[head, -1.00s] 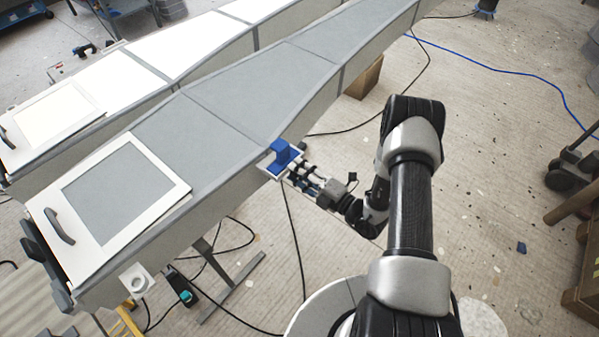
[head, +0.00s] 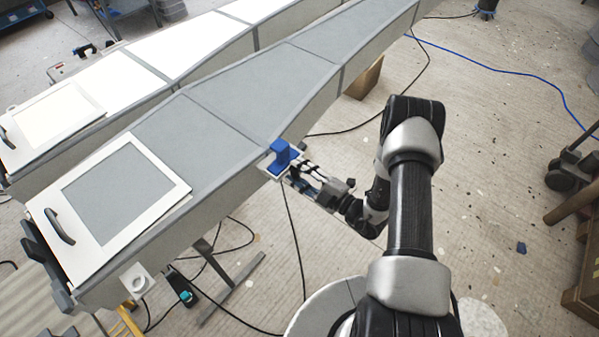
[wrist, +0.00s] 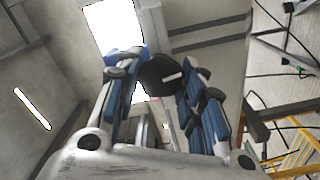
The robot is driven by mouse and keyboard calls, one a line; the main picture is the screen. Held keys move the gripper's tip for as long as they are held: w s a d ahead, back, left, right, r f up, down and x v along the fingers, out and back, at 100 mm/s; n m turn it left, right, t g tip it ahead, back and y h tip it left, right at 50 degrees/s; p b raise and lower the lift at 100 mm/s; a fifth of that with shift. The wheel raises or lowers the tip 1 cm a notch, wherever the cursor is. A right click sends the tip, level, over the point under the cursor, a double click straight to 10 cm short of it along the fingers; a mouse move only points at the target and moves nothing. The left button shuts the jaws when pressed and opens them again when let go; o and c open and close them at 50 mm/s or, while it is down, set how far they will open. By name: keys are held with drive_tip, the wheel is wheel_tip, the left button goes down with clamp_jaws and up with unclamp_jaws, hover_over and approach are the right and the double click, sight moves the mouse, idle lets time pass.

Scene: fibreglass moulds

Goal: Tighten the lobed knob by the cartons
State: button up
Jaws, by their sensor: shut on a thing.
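The lobed knob (wrist: 158,72) is black with a pale stripe and shows between the fingertips in the wrist view. My gripper (wrist: 160,85) is shut on it, with blue-padded fingers on its left and right sides. In the head view my gripper (head: 292,176) reaches from the right to the near side edge of the grey mould (head: 240,100). A blue block (head: 280,153) stands there on a small pale plate. The knob itself is hidden in the head view.
A brown carton (head: 367,78) stands on the floor behind the mould's edge. Another brown box (head: 582,300) is at the right edge. Black cables and a blue hose (head: 480,66) lie on the floor. A yellow frame (wrist: 298,155) shows in the wrist view.

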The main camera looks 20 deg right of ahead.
drive_tip(key=o, duration=1)
drive_tip(key=shift+o, duration=0.2)
drive_tip(key=shift+s, duration=0.1)
drive_tip(key=v, duration=1.2)
